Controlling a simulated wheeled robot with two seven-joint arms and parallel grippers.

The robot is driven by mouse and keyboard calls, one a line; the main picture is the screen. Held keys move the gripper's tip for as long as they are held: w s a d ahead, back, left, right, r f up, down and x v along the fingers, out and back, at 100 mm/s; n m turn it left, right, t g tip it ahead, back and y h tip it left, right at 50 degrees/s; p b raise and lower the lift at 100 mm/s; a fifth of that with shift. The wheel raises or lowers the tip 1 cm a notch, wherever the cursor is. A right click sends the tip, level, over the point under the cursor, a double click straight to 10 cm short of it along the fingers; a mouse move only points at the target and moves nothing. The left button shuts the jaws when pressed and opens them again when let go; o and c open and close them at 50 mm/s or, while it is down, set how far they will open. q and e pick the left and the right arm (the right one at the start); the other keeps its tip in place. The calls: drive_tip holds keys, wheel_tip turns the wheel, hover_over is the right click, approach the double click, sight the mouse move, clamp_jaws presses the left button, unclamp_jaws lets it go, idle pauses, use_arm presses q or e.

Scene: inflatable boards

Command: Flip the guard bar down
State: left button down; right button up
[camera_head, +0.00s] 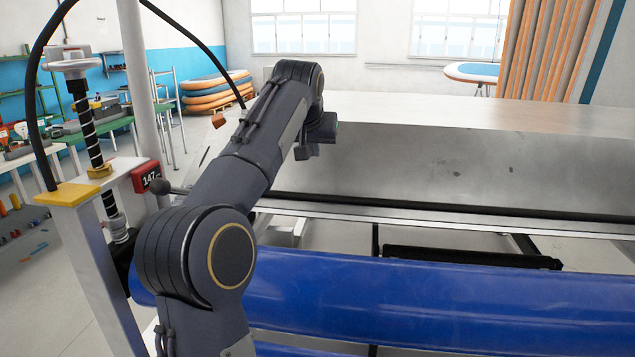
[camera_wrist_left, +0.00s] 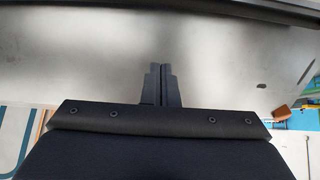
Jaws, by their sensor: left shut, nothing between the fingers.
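A long black bar (camera_head: 450,207), which looks like the guard bar, runs along the foot of the grey metal panel (camera_head: 450,165). A dark bar (camera_wrist_left: 275,12) also crosses the top of the left wrist view; I cannot tell whether it is the same one. My left arm reaches over the blue roller to the panel. My left gripper (camera_head: 306,150) is small and partly hidden by its wrist in the head view. In the left wrist view its fingers (camera_wrist_left: 161,84) are together and empty, with the metal surface behind them. My right gripper is not in view.
Blue rollers (camera_head: 430,300) lie across the front. An orange-brown block (camera_head: 218,120) shows beside my arm.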

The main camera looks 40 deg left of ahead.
use_arm(q)
drive_tip(key=x, duration=1)
drive_tip(key=shift+s+d+f+b, duration=0.2)
drive_tip(key=shift+s+f+b, duration=0.05)
drive_tip(key=shift+f, duration=0.3)
drive_tip(key=shift+s+d+f+b, duration=0.2)
drive_tip(key=shift+f+b, duration=0.05)
drive_tip(key=shift+f, duration=0.3)
drive_tip(key=shift+s+d+f, duration=0.15)
drive_tip(key=shift+s, duration=0.15)
drive_tip(key=shift+s+d+f, duration=0.1)
drive_tip(key=shift+s+f, duration=0.05)
drive_tip(key=shift+f, duration=0.25)
